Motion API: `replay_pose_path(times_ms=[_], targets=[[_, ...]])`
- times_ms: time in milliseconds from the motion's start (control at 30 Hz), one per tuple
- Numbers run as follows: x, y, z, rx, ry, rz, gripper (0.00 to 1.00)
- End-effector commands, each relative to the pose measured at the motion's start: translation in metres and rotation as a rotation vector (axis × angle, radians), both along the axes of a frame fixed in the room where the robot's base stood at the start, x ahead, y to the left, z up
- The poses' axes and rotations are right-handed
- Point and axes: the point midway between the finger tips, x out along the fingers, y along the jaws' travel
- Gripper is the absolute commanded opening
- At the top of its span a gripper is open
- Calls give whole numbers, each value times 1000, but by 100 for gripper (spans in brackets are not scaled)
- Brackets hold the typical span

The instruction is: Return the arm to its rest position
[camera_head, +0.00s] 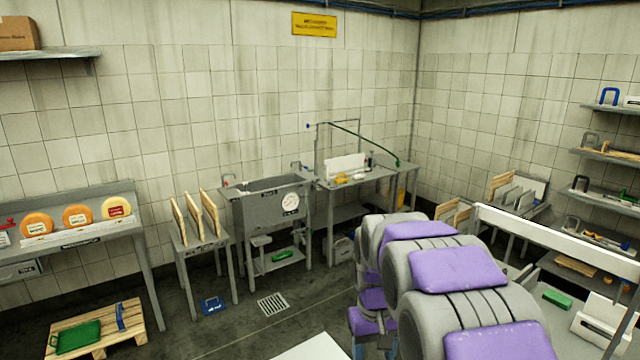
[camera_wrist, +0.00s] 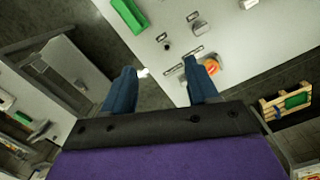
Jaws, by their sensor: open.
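My gripper (camera_wrist: 158,80) shows in the wrist view as two blue fingers spread wide apart, open with nothing between them. A pale work surface (camera_wrist: 225,40) lies beyond the fingertips, apart from them. In the head view my purple and grey arm (camera_head: 455,270) is bent up in the lower middle right. It hides part of the floor and benches behind it. The fingers are not clearly visible in the head view.
Three cheese wheels (camera_head: 77,216) sit on a grey bench at left. A wooden pallet (camera_head: 97,338) with a green tray (camera_head: 78,337) lies on the floor. A sink (camera_head: 270,205) and side tables line the wall. Shelves (camera_head: 605,158) stand at right.

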Motion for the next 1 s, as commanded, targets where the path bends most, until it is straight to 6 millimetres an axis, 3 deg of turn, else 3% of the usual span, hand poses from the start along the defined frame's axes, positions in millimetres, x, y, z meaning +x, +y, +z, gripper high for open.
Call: replay_pose_path(times_ms=[200,467,800,1000], targets=[[-70,-13,12,0,17,-48,59],[-154,-24,14,3,39,-99,59],[-264,-31,-6,6,64,-155,59],[-309,-32,-21,6,79,-176,59]])
